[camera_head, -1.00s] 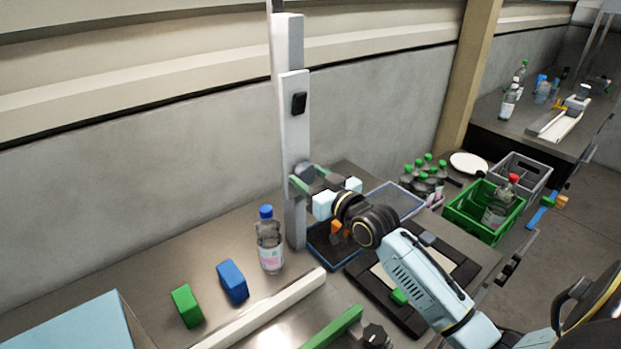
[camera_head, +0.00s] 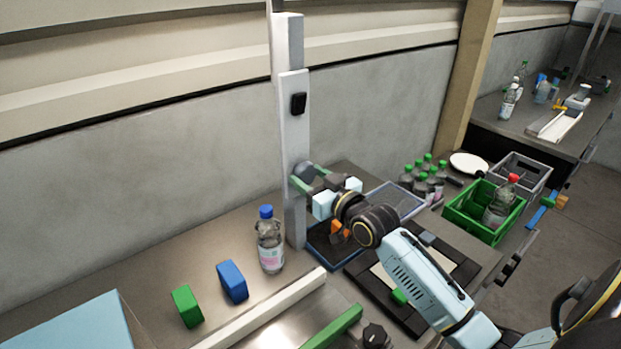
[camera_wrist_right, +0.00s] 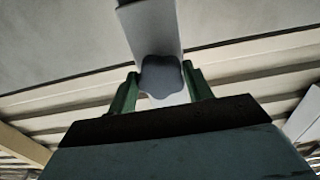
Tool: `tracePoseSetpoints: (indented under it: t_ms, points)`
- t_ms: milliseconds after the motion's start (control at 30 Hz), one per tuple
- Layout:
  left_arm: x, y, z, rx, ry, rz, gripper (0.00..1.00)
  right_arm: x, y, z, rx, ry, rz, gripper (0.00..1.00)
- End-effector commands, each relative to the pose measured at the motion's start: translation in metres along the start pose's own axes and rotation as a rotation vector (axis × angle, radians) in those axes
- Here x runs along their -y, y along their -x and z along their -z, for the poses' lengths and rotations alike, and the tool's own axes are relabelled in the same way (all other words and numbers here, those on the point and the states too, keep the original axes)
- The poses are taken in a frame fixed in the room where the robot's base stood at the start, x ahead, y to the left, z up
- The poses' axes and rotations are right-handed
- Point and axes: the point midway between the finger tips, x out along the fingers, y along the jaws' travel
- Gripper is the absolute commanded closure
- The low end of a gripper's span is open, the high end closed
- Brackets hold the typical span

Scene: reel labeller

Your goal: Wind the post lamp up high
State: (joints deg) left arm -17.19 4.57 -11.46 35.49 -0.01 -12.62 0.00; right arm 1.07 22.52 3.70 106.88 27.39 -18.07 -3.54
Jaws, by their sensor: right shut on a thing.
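The lamp post (camera_head: 294,140) is a tall grey-white column standing on the bench against the wall. A black switch-like block (camera_head: 299,103) sits on its upper part. A dark grey knob (camera_head: 304,170) sticks out from the post's lower front. My right gripper (camera_head: 307,181) is at the knob, its green fingers on either side of it. In the right wrist view the lobed knob (camera_wrist_right: 161,76) sits between the two green fingers, with the post (camera_wrist_right: 150,22) behind it. The lamp head is not clearly visible. My left gripper is not in view.
A bottle with a blue cap (camera_head: 269,240) stands just left of the post. A blue block (camera_head: 232,282) and a green block (camera_head: 187,306) lie further left. A dark blue tray (camera_head: 322,257) lies under my right wrist. A green crate (camera_head: 467,226) stands at the right.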

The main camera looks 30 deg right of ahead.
Motion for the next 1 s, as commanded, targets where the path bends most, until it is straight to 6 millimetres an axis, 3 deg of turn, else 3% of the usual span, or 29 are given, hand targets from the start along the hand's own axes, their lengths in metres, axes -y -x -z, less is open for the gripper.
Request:
tracePoseSetpoints:
  t_ms: [200,233,400,767,1000]
  points:
    - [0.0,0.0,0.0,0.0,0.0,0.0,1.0,0.0,0.0,0.0,0.0,0.0,0.0,0.72]
    - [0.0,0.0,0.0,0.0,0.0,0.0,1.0,0.0,0.0,0.0,0.0,0.0,0.0,0.48]
    - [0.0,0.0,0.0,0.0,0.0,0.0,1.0,0.0,0.0,0.0,0.0,0.0,0.0,0.29]
    - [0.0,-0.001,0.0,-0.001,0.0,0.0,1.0,0.0,0.005,-0.001,0.0,0.0,0.0,0.29]
    - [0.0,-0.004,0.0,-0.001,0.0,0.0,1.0,0.0,0.044,-0.003,0.004,0.002,0.0,0.29]
